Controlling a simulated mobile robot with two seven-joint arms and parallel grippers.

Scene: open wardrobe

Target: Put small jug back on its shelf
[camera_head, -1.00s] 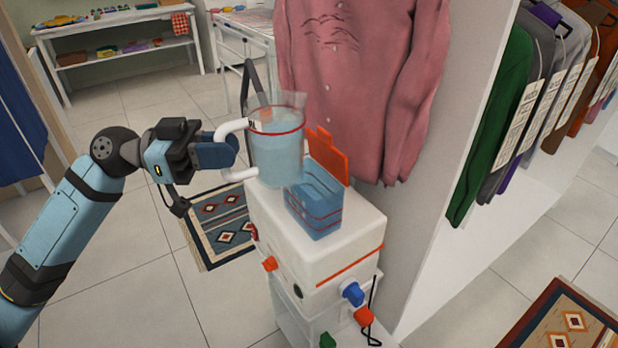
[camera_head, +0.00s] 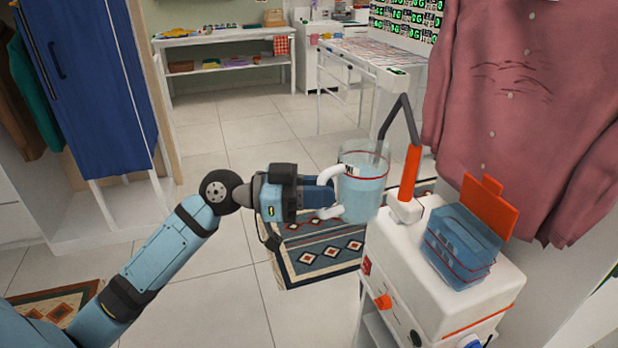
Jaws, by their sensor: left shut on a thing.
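The small jug (camera_head: 362,190) is clear with a blue tint, a red line near its rim and a white handle on its left side. My left gripper (camera_head: 326,193) is shut on the jug's handle and holds it upright in the air, just left of the white machine. The handle is partly hidden by the gripper. My right gripper is not in view. The jug's own shelf cannot be told for certain from this view.
A white machine (camera_head: 400,262) carries a blue open-topped container (camera_head: 462,248) and an orange post with a grey arm (camera_head: 409,180). A pink shirt (camera_head: 520,110) hangs behind. A white shelf table (camera_head: 220,36) stands far back. Tiled floor and a patterned rug (camera_head: 310,262) lie below.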

